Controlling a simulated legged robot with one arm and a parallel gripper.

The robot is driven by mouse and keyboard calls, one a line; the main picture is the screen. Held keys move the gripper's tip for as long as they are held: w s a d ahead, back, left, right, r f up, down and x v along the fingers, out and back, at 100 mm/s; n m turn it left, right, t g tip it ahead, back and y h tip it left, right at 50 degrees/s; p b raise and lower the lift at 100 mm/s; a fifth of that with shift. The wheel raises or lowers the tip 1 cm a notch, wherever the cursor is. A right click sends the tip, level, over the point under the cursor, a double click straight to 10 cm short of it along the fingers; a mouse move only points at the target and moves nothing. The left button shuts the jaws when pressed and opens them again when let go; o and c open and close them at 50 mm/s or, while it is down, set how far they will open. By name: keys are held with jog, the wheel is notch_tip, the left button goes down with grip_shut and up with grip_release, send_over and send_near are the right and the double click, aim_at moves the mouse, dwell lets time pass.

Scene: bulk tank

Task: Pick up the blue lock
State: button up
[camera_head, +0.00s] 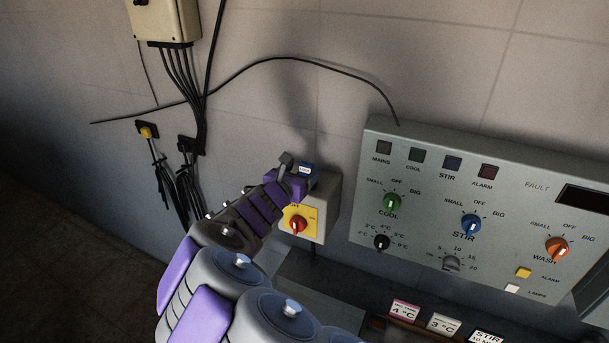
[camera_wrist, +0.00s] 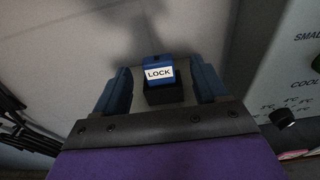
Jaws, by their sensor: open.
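The blue lock (camera_wrist: 158,63) has a white label reading LOCK. In the wrist view it stands in a dark holder, between the two fingers of my gripper (camera_wrist: 160,84). The fingers are open, with a gap on each side of the lock. In the head view the blue lock (camera_head: 306,169) shows on top of a grey switch box, just right of my gripper (camera_head: 290,172). The gripper hides part of the lock and of the box top.
The switch box (camera_head: 331,205) has a yellow plate with a red knob (camera_head: 297,226). A large control panel (camera_head: 480,190) with several knobs is on the wall to the right. Cables (camera_head: 180,175) hang at the left. Labelled cards (camera_head: 443,324) stand on a ledge below the panel.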

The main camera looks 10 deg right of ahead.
aim_at(303, 167)
jog(key=x, duration=0.2)
jog(key=f+b+x, duration=0.1)
jog(key=x, duration=0.1)
jog(key=shift+w, duration=0.1)
jog(key=shift+w+d+r, duration=0.1)
jog(key=shift+w+r, duration=0.1)
jog(key=shift+w, duration=0.05)
jog(key=shift+a, duration=0.2)
jog(key=shift+c, duration=0.5)
jog(key=shift+d, duration=0.2)
jog(key=c, duration=0.6)
jog(key=shift+a, duration=0.1)
jog(key=c, duration=0.4)
